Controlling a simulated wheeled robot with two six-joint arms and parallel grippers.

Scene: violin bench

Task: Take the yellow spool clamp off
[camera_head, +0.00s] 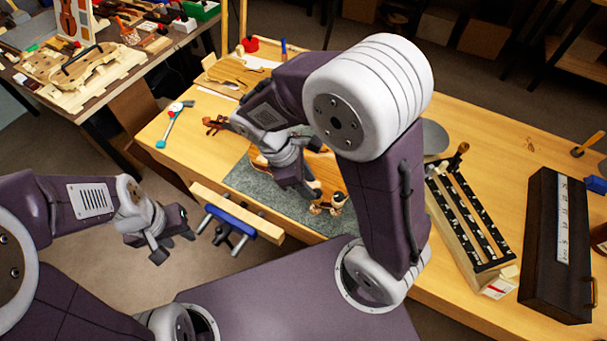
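A violin lies on a grey mat (246,178) on the bench; its scroll (214,125) sticks out at the left, and its orange-brown body (327,172) is partly hidden by my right arm. Small pale and dark fittings (327,204) sit at the body's near edge; I cannot tell whether one is the yellow spool clamp. My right gripper (312,192) points down over the body, close to these fittings; its fingertips are too small and covered to read. My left gripper (174,248) is open and empty, off the bench's front edge.
A blue vise (230,222) with a wooden jaw juts from the bench front, right of my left gripper. A slotted rack (470,215) and a dark case (558,245) stand at the right. A white and teal tool (174,122) lies at the back left.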

